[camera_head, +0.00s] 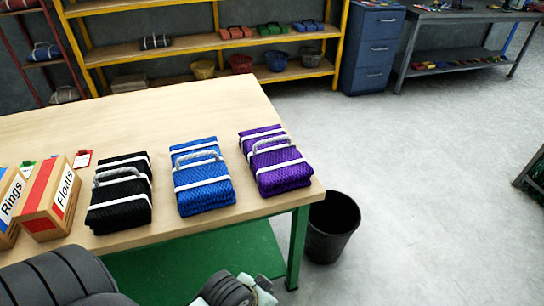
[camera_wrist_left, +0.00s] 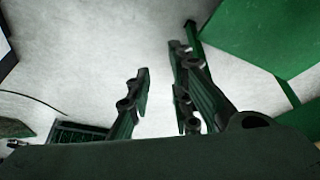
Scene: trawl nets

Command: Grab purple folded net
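The purple folded net (camera_head: 275,160) lies on the wooden table near its right front corner. It has white straps and a grey rope handle on top. A blue folded net (camera_head: 203,177) lies to its left, and a black folded net (camera_head: 120,193) lies further left. My left arm comes in at the bottom of the head view, below the table's front edge; its fingers are not clear there. In the left wrist view, my left gripper (camera_wrist_left: 160,85) has its fingers apart with only floor between them. My right gripper is not in view.
The table top (camera_head: 215,95) is clear behind the nets. Boxes labelled Floats (camera_head: 48,200) and Rings (camera_head: 10,205) stand at the left. A black bin (camera_head: 332,228) stands beside the table's green leg (camera_head: 298,245). Open floor (camera_head: 430,190) lies to the right.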

